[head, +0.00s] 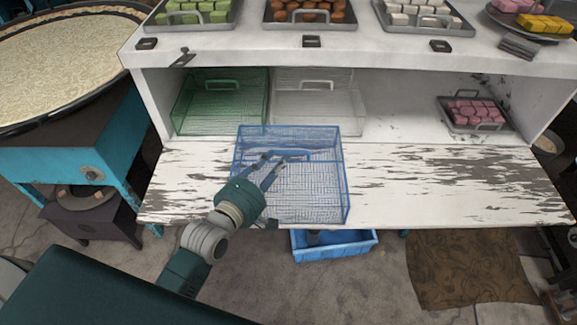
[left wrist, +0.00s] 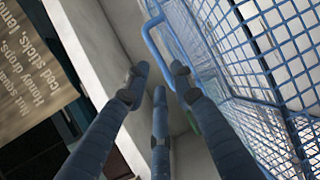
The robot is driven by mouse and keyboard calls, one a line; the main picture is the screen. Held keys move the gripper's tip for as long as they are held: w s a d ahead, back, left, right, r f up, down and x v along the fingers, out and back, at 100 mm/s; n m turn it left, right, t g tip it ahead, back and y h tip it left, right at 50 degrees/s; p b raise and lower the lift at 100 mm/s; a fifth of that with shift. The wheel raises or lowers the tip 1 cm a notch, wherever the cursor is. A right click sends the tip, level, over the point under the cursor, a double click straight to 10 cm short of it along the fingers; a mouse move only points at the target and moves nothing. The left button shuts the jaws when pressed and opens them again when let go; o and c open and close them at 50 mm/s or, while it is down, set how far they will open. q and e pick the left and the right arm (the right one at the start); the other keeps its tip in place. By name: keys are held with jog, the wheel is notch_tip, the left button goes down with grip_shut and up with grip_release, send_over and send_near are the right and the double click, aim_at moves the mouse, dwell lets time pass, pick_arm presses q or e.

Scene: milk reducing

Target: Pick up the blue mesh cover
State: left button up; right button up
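The blue mesh cover (head: 318,195) is a box of blue wire mesh with a blue handle on top, standing on the white worn lower shelf near its front edge. Its mesh side (left wrist: 275,50) and handle (left wrist: 152,40) also show in the left wrist view. My left gripper (head: 272,160) is over the cover, close to the handle. Its dark fingers (left wrist: 158,78) are spread apart with a gap between the tips, and the handle runs beside the right finger. I cannot tell whether they touch. My right gripper is not in view.
A green mesh cover (head: 220,105) and a white mesh cover (head: 317,105) stand behind on the shelf. A tray of pink pieces (head: 474,112) is at the right. Trays of food stand on the upper counter (head: 360,45). A blue crate (head: 333,245) is below. The shelf's right part is clear.

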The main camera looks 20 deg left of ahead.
aim_at(285, 152)
pick_arm(q)
jog(key=x, duration=0.6)
jog(key=shift+w+f, duration=0.1)
grip_shut()
